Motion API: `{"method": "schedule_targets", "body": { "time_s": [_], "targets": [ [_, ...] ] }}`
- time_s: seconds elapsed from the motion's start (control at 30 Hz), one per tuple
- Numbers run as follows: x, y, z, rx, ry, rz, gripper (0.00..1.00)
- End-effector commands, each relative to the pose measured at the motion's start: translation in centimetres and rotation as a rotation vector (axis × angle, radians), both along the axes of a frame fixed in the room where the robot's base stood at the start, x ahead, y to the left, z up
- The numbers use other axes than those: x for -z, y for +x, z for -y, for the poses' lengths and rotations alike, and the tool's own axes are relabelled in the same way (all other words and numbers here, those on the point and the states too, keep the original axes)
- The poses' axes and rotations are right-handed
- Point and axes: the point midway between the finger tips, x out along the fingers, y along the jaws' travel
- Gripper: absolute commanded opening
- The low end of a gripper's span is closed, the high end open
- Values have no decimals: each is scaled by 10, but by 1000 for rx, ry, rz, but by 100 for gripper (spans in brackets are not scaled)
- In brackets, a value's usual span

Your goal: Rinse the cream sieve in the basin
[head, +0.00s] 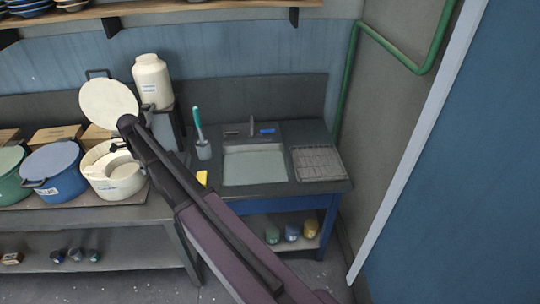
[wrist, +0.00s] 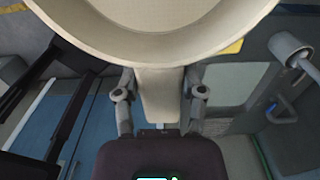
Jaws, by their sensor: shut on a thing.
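The cream sieve (wrist: 155,52) fills the top of the wrist view, its round bowl cut by the frame edge. Its handle runs down between the fingers of my gripper (wrist: 158,88), which is shut on it. In the head view my arm hides the gripper. A small round cream shape overlaps the cream pot there; I cannot tell whether it is the sieve. The basin (head: 255,168) is set into the counter in the head view.
A yellow sponge (head: 202,177) lies left of the basin, beside a cup with a teal-handled brush (head: 203,150). A wire rack (head: 319,163) lies to the right. Green and blue pots (head: 50,160) and an open cream pot (head: 88,158) stand on the left counter.

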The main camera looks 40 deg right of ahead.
Motion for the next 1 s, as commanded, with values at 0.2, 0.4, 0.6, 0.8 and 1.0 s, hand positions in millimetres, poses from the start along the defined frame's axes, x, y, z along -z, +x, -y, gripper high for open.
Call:
{"method": "schedule_targets", "body": {
  "time_s": [0.2, 0.4, 0.6, 0.8, 1.0],
  "targets": [
    [42, 0, 0, 0, 0, 0, 0],
    [76, 0, 0, 0, 0, 0, 0],
    [105, 0, 0, -1, 0, 0, 0],
    [120, 0, -1, -1, 0, 0, 0],
    [123, 0, -1, -1, 0, 0, 0]
  ]
}}
